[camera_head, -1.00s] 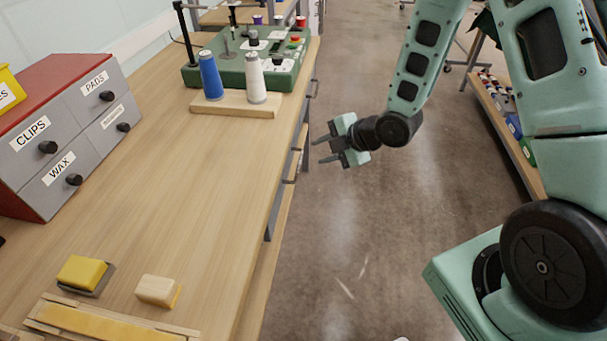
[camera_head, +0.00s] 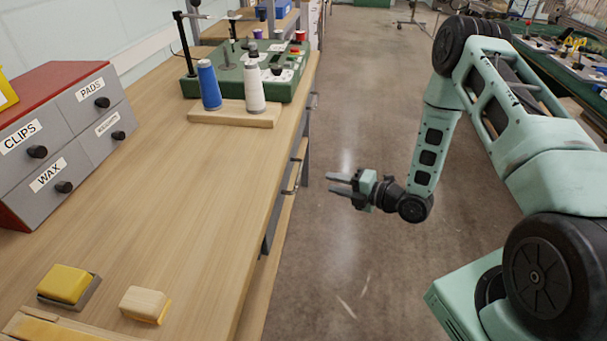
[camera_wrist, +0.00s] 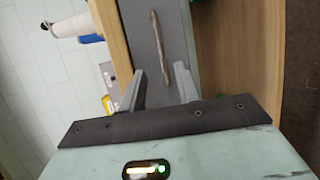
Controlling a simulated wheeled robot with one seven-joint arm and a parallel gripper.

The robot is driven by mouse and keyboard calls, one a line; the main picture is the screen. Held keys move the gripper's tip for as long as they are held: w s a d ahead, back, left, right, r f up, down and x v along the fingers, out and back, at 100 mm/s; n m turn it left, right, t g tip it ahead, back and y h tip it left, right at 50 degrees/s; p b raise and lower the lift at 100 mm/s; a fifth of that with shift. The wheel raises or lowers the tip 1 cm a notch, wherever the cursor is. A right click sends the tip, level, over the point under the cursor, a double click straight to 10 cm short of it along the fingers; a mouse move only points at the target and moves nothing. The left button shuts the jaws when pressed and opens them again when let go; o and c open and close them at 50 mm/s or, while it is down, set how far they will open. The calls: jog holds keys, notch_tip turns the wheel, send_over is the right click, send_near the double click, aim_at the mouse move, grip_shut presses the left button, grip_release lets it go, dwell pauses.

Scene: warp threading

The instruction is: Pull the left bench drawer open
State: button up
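The bench (camera_head: 210,160) has grey drawer fronts under its right edge. A bar handle (camera_head: 291,188) shows on the nearer front, and another handle (camera_head: 313,99) shows farther along. My gripper (camera_head: 331,183) is over the aisle, open and empty, its fingers pointing left toward the nearer handle with a gap between. In the wrist view, a grey drawer front (camera_wrist: 178,20) with a bar handle (camera_wrist: 160,48) lies ahead of my open fingers (camera_wrist: 160,70). The handle looks nearly in line with the gap between them. The drawer looks shut, though its front is seen at a steep angle.
On the bench top stand a labelled cabinet (camera_head: 65,140), a blue cone (camera_head: 209,84) and white cone (camera_head: 254,88) on a wooden base, a green device (camera_head: 290,88), a yellow block (camera_head: 68,283) and a wooden block (camera_head: 145,304). The aisle floor (camera_head: 330,270) is clear.

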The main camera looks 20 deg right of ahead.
jog(key=p+x, duration=0.1)
jog(key=x, duration=0.9)
jog(key=shift+w+a, duration=0.25)
jog(key=shift+w, duration=0.05)
grip_shut()
